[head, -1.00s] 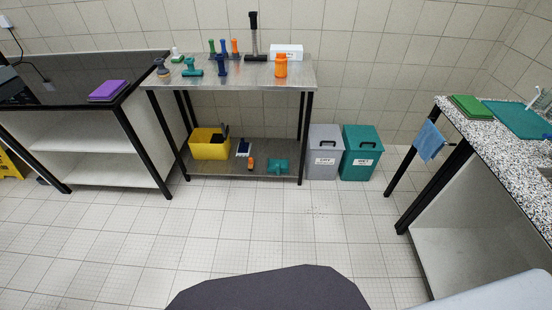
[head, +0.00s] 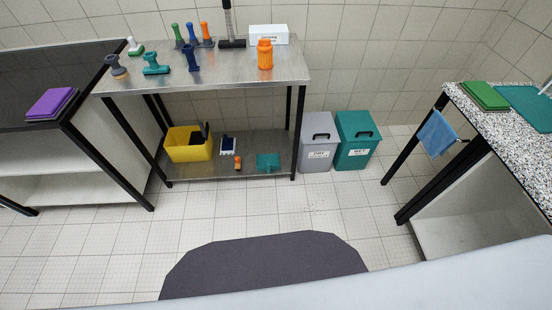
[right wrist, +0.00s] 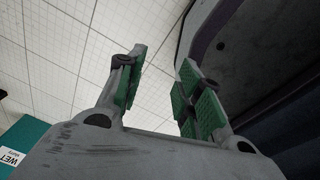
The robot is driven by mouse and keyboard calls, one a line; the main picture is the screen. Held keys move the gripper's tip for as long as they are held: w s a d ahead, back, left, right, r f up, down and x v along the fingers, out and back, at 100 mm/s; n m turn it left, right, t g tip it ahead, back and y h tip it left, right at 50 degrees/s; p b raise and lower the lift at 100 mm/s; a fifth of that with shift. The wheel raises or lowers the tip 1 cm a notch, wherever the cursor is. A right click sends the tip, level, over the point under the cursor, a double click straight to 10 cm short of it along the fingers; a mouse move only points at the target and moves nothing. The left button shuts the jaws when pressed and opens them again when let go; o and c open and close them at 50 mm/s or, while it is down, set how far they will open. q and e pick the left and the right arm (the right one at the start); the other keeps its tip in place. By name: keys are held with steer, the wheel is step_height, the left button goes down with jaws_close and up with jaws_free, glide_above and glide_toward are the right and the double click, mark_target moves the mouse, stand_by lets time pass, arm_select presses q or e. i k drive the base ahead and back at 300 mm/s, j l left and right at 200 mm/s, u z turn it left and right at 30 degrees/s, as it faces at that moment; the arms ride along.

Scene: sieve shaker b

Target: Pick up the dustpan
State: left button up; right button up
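A small flat teal piece (head: 268,161) lies on the lower shelf (head: 205,174) of the steel table, at its right end. It looks like a dustpan, but it is too small to be sure. A blue and white item (head: 228,146) and a small orange item (head: 238,163) lie to its left. My right gripper (right wrist: 162,82) shows in the right wrist view with its green-padded fingers apart and nothing between them. Floor tiles show beyond it, so it is well away from the shelf. My left gripper is not in view.
A yellow bin (head: 188,144) with a dark item in it stands on the lower shelf. Brushes and an orange bottle (head: 265,54) stand on the steel top (head: 220,74). Grey (head: 318,150) and teal (head: 356,152) waste bins stand right of the table. The floor (head: 240,210) in front is clear.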

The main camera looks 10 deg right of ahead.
mark_target(268, 159)
steer(key=i+j+z, duration=0.3)
steer(key=i, duration=0.15)
steer(key=i+j+z, duration=0.15)
steer(key=i+z, duration=0.2)
steer(key=i, duration=0.1)
